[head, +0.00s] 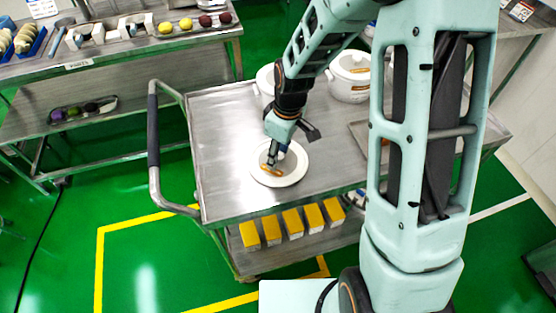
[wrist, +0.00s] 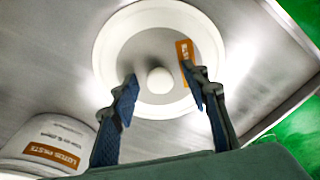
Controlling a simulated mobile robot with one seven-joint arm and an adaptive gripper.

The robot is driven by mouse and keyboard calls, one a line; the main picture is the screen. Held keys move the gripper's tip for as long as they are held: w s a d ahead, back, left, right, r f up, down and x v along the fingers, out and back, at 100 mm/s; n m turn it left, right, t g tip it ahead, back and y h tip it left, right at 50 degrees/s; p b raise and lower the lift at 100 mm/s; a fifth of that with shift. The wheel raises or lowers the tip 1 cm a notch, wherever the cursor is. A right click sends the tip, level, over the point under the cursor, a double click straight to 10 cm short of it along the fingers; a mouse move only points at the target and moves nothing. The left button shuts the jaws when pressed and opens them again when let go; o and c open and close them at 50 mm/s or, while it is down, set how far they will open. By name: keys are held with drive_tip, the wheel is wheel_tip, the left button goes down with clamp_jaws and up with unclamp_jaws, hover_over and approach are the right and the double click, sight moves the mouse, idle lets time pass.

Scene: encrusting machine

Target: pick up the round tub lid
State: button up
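The round tub lid (head: 292,179) is white with an orange label and lies flat on the metal cart top (head: 225,125). In the wrist view the lid (wrist: 118,45) shows a wide rim and a round white knob (wrist: 160,81) at its middle. My gripper (wrist: 159,73) is open, with one dark blue finger on each side of the knob in the picture. No finger clearly touches it, and the height gap cannot be judged. In the head view my gripper (head: 271,160) is over the lid and hides part of it.
White lidded tubs stand behind on the cart, one in the open (head: 349,88) and one partly hidden by my arm (head: 264,80). The cart's dark handle (head: 153,130) is at left. Several yellow-topped boxes (head: 271,229) sit on the lower shelf. The cart top's left part is clear.

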clamp_jaws()
drive_tip(key=shift+r, duration=0.1)
